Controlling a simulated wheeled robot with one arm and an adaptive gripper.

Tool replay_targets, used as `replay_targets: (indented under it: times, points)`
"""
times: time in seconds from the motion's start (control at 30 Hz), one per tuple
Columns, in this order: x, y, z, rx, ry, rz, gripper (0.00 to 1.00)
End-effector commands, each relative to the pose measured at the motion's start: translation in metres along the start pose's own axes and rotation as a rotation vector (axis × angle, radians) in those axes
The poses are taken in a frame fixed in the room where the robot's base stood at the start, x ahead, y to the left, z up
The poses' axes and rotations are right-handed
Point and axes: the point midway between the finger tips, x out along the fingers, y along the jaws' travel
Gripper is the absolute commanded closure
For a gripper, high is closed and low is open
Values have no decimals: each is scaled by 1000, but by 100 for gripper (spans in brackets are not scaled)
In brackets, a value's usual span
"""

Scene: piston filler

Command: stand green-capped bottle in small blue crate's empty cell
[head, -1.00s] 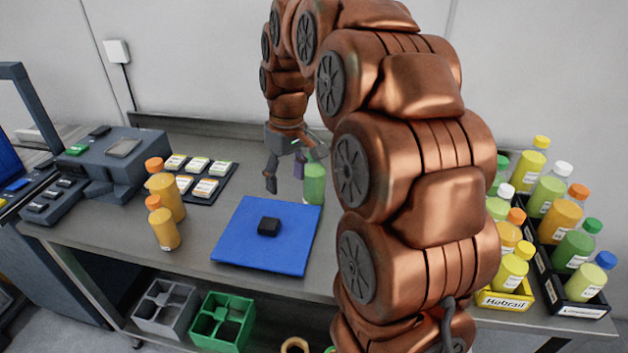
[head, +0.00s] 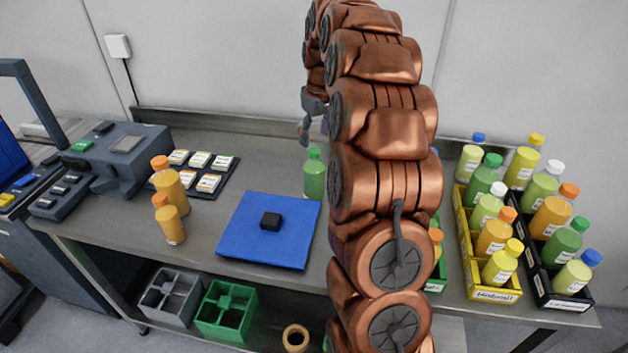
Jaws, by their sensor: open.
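A green bottle with a green cap (head: 314,176) stands upright on the bench at the back right of a blue mat. My gripper (head: 314,133) is above and behind this bottle in the picture, apart from it. Its jaws are open and empty, and my arm partly hides them. Other green-capped bottles stand in the crates at the right, one in the yellow crate (head: 485,177) and one in the black crate (head: 565,242). I see no small blue crate; my arm hides part of the bench.
The blue mat (head: 262,249) bears a small black block (head: 270,221). Two orange-capped bottles (head: 171,217) stand left of it, by a dark tray of labelled cards (head: 228,184). A grey crate (head: 171,296) and a green crate (head: 226,309) lie below the bench.

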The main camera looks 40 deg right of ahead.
Motion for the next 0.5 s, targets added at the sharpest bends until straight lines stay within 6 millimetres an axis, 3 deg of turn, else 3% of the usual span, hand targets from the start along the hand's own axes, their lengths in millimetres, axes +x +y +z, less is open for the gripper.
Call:
replay_targets:
  times: [0.5]
  points:
    - [27, -4, 7, 2, -1, -1, 35]
